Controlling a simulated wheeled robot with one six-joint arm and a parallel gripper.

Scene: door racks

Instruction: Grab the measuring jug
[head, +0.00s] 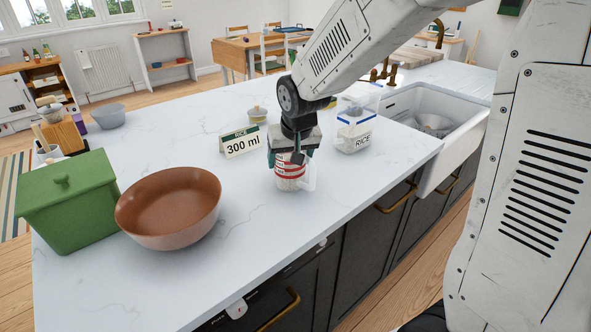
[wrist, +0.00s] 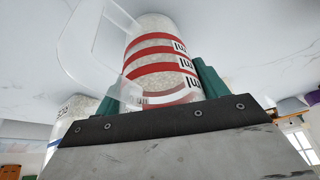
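The measuring jug (head: 289,182) is clear with red bands and stands upright on the white counter. It holds a pale, grainy filling. My gripper (head: 290,160) is over it from above, with the green fingers on either side of its upper part. In the wrist view the jug (wrist: 158,60) lies between the two green fingers (wrist: 160,92), its clear handle to the left. The fingers look very close to the jug's sides, but I cannot tell whether they press on it. The jug's top is partly hidden by my gripper in the head view.
A RICE 300 ml sign (head: 241,143) stands left of the jug. A rice container (head: 356,132) stands close on the right, before the sink (head: 452,150). A brown bowl (head: 170,208) and a green bin (head: 66,200) are at left. The counter (head: 255,250) in front is clear.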

